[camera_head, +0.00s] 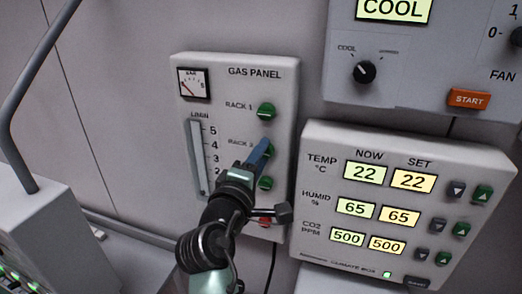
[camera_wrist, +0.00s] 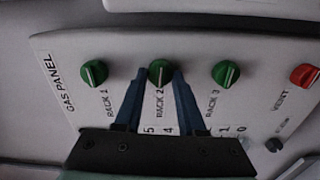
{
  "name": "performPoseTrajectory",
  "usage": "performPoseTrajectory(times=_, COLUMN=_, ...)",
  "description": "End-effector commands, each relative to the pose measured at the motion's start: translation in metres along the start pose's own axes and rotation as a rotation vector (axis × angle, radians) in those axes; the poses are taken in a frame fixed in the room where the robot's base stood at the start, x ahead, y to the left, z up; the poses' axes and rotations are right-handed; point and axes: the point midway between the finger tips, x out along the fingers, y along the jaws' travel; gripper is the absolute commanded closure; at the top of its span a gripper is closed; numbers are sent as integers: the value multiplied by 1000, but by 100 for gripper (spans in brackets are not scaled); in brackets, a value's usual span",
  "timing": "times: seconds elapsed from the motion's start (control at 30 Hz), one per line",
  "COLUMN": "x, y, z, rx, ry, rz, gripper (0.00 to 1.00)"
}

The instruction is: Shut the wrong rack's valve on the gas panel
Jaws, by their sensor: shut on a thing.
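The gas panel (camera_head: 228,68) is a pale box on the wall with a column of green valve knobs. The Rack 1 knob (camera_head: 267,110) is at the top, the Rack 3 knob (camera_head: 266,183) lower down. The Rack 2 knob (camera_wrist: 161,72) sits between them, largely covered by my fingers in the head view. My gripper (camera_wrist: 160,78) has its two blue fingers shut on the Rack 2 knob, one on each side. In the wrist view, the pale marks on all three green knobs run roughly upright in the picture.
The red vent knob (camera_wrist: 304,76) is at the panel's bottom end.

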Motion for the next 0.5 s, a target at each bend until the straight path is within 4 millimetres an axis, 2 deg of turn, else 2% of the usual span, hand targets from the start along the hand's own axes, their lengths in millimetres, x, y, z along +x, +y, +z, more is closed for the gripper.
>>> performPoseTrajectory(times=0.5, x=0, y=0, z=-1, rx=-105, ry=2, rz=2, gripper=100)
